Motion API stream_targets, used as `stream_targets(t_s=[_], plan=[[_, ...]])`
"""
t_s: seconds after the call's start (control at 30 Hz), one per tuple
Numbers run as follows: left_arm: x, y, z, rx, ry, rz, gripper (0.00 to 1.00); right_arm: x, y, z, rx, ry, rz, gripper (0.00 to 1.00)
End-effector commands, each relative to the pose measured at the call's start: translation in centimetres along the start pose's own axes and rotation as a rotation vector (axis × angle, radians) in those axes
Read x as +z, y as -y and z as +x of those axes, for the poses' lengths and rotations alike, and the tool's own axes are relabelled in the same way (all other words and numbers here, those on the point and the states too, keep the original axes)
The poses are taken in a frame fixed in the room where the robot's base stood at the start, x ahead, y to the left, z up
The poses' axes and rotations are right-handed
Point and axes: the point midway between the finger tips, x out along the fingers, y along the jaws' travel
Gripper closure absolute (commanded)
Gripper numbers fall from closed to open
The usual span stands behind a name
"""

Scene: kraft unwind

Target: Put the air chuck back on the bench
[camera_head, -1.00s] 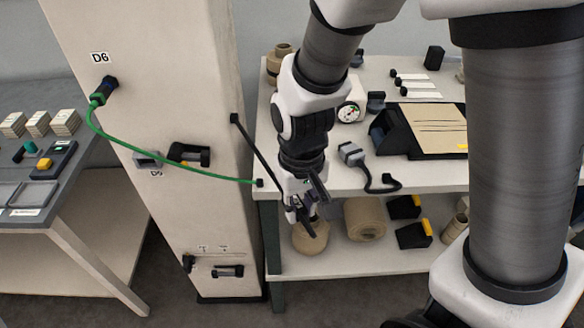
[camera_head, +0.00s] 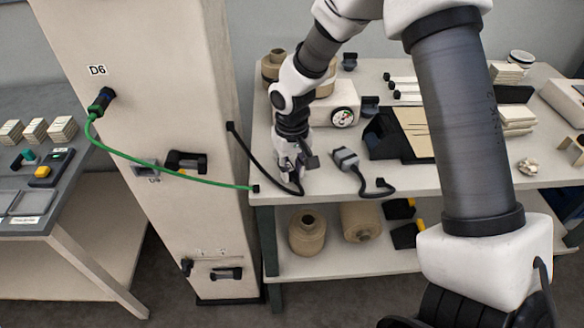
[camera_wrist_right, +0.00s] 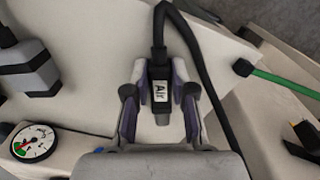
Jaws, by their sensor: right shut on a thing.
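The air chuck (camera_wrist_right: 162,100) is a dark fitting with a white "Air" label, seen in the right wrist view. My right gripper (camera_wrist_right: 159,92) is shut on it, with a finger on each side. In the head view my right gripper (camera_head: 297,178) is low over the front left part of the bench (camera_head: 325,183). The chuck is mostly hidden there by the fingers. I cannot tell whether it touches the bench top. A black hose (camera_head: 262,168) runs from the column to the chuck. My left gripper is not in view.
A grey connector with a short black cable (camera_head: 347,158) lies right of the gripper. A pressure gauge (camera_head: 343,117) stands behind. A green hose (camera_head: 170,172) stretches from column port D6 to the bench's left edge. Brown rolls (camera_head: 308,232) sit on the lower shelf.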

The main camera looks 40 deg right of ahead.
Motion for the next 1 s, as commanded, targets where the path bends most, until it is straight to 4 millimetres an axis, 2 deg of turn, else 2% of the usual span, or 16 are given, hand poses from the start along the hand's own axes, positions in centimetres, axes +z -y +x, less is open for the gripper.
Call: stream_targets(t_s=[0.2, 0.23, 0.3, 0.57, 0.7, 0.87, 1.0], plan=[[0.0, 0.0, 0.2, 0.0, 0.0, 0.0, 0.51, 0.0, 0.0, 0.4, 0.0, 0.0, 0.0, 1.0], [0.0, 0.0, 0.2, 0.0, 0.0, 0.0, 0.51, 0.0, 0.0, 0.4, 0.0, 0.0, 0.0, 0.72], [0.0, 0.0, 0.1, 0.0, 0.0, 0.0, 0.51, 0.0, 0.0, 0.3, 0.0, 0.0, 0.0, 0.51], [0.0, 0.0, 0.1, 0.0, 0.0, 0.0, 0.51, 0.0, 0.0, 0.3, 0.0, 0.0, -0.001, 0.51], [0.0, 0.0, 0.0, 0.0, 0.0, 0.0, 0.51, 0.0, 0.0, -0.6, 0.0, -0.002, -0.001, 0.51], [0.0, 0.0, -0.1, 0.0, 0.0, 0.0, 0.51, -0.1, 0.0, -4.0, -0.001, -0.007, 0.0, 0.51], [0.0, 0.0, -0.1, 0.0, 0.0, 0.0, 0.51, -0.1, 0.0, -7.8, 0.0, -0.007, 0.0, 0.51]])
